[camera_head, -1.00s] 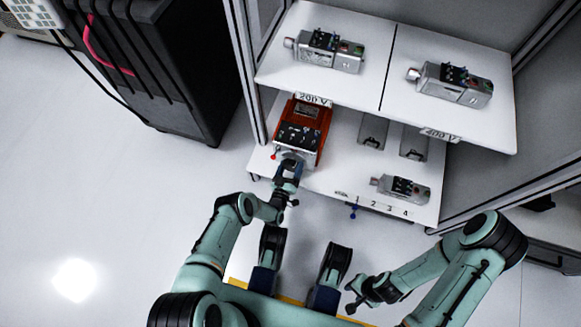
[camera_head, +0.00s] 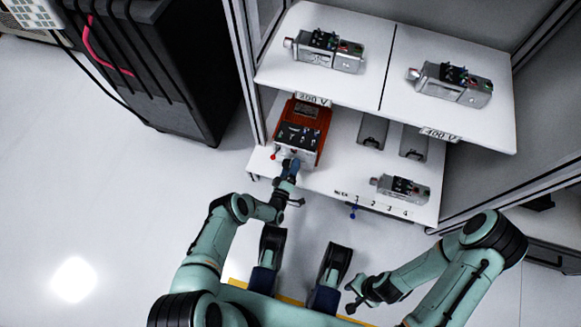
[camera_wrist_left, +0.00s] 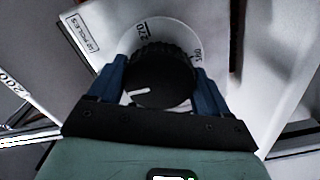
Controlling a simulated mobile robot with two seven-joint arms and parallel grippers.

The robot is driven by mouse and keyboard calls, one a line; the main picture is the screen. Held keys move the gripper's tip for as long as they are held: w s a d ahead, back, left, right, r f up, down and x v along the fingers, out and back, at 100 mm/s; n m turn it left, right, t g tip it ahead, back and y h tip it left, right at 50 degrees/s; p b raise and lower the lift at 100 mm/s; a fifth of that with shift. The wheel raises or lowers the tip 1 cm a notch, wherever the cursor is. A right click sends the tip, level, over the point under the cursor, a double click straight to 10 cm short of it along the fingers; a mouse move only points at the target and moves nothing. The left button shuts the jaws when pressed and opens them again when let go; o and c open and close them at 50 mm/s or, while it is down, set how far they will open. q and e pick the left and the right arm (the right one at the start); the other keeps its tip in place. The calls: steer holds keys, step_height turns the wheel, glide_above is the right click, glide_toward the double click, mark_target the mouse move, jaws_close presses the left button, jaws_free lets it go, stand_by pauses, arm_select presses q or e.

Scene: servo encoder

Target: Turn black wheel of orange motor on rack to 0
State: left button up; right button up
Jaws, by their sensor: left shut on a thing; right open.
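The orange motor (camera_head: 303,117) sits at the left of the lower rack shelf, its front toward me. In the left wrist view its black wheel (camera_wrist_left: 160,75) is in front of a white dial (camera_wrist_left: 178,33) marked 270 above and 360 at the right. The wheel's white pointer mark (camera_wrist_left: 138,92) points left and slightly down. My left gripper (camera_head: 287,168) is at the motor's front; in the wrist view its blue fingers (camera_wrist_left: 160,88) are shut on the wheel from both sides. The dial's lower part is hidden. My right gripper (camera_head: 358,297) is open, empty and away from the rack.
Grey motors stand on the upper shelf (camera_head: 395,30), and another grey motor (camera_head: 403,189) lies at the right of the lower shelf (camera_head: 345,180). A small red ball-ended part (camera_head: 273,156) is beside the left gripper. A black cabinet (camera_head: 165,75) stands left of the rack.

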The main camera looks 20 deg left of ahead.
arm_select(q)
steer(key=shift+w, duration=0.1)
steer(key=o, duration=1)
steer(key=shift+d, duration=0.1)
